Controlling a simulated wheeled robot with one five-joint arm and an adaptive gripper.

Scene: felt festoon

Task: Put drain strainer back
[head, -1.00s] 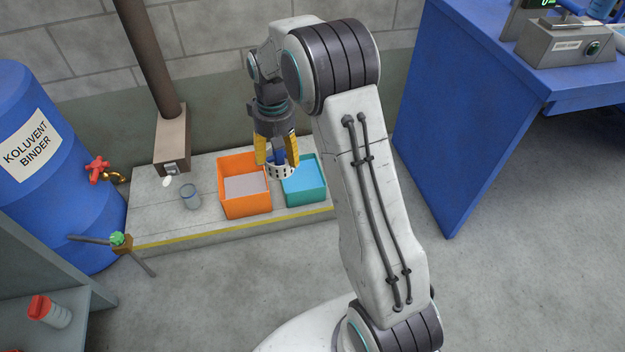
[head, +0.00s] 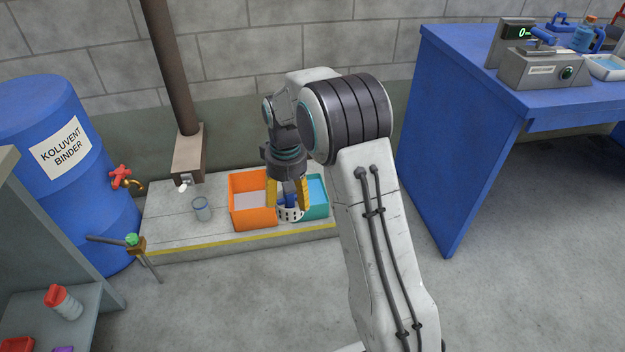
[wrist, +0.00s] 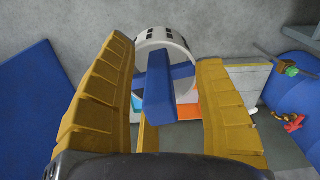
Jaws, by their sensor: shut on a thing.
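My gripper (head: 288,194) has yellow fingers and is shut on the blue handle of the drain strainer (head: 290,213). The strainer is a white slotted ring with a blue cross. In the wrist view the white strainer ring (wrist: 165,42) shows beyond the fingertips, and its blue handle (wrist: 158,88) lies between the fingers (wrist: 168,75). In the head view the strainer hangs in front of the teal bin (head: 317,211) and near the right edge of the orange bin (head: 252,218). I cannot tell its exact height.
The bins stand on a low concrete plinth (head: 180,240) with a yellow edge. A blue bench (head: 470,110) stands right. Floor between is clear.

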